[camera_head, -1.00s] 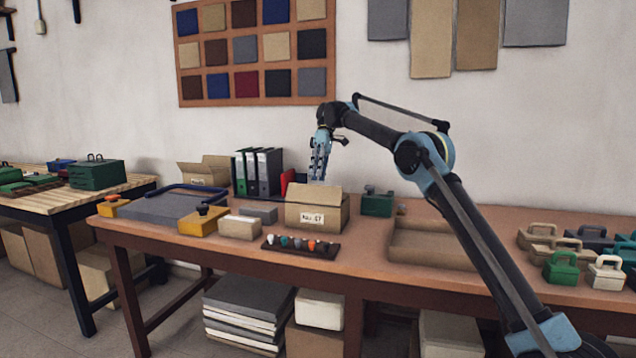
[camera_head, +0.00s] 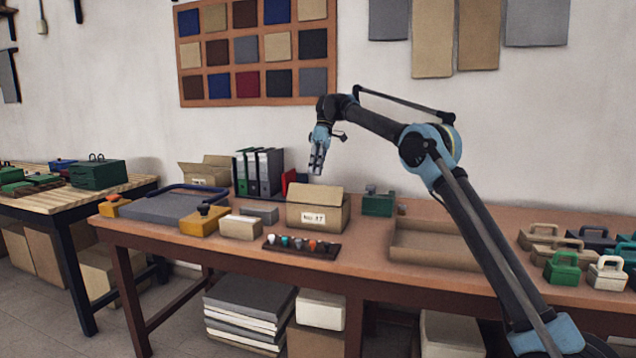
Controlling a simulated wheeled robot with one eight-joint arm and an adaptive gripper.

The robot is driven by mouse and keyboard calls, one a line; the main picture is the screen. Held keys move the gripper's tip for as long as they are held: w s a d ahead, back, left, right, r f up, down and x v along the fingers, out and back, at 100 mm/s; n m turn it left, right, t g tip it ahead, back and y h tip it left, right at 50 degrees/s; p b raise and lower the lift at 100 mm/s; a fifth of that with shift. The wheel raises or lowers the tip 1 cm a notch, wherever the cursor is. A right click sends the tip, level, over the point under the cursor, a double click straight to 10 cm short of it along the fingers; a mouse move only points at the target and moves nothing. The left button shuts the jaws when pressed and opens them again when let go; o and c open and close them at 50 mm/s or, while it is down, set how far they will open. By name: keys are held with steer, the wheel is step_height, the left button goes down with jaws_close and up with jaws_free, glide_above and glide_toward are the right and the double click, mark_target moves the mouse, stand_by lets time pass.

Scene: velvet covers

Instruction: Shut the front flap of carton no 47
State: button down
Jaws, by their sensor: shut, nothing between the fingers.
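Carton no 47 (camera_head: 318,217) is a brown cardboard box with a white label on its front, standing on the brown bench. The label is small but seems to read "No. 47". A flap (camera_head: 315,194) stands raised along its top; I cannot tell for certain whether it is the front or the rear flap. My gripper (camera_head: 316,170) is shut and empty. It points down just above the raised flap, and a small gap shows between the fingertips and the flap. The inside of the carton is hidden.
A dark strip with several coloured knobs (camera_head: 301,247) lies before the carton. A cream block (camera_head: 239,228) and yellow box (camera_head: 204,222) stand left, binders (camera_head: 259,172) behind. A green box (camera_head: 378,204) and a shallow open tray (camera_head: 436,260) are at right.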

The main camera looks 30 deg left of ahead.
steer(key=s+d+r+n+t+y, duration=0.3)
steer(key=s+d+n+t+y, duration=0.2)
steer(key=s+d+t+y, duration=0.85)
steer(key=h, duration=0.2)
glide_toward(307, 185)
steer(key=w+a, duration=0.1)
steer(key=a, duration=0.2)
steer(key=shift+w+a+f+g, duration=0.1)
steer(key=shift+w+f+g, duration=0.4)
steer(key=shift+w, duration=0.35)
steer(key=shift+a+h, duration=0.1)
steer(key=shift+h, duration=0.15)
stand_by(0.4)
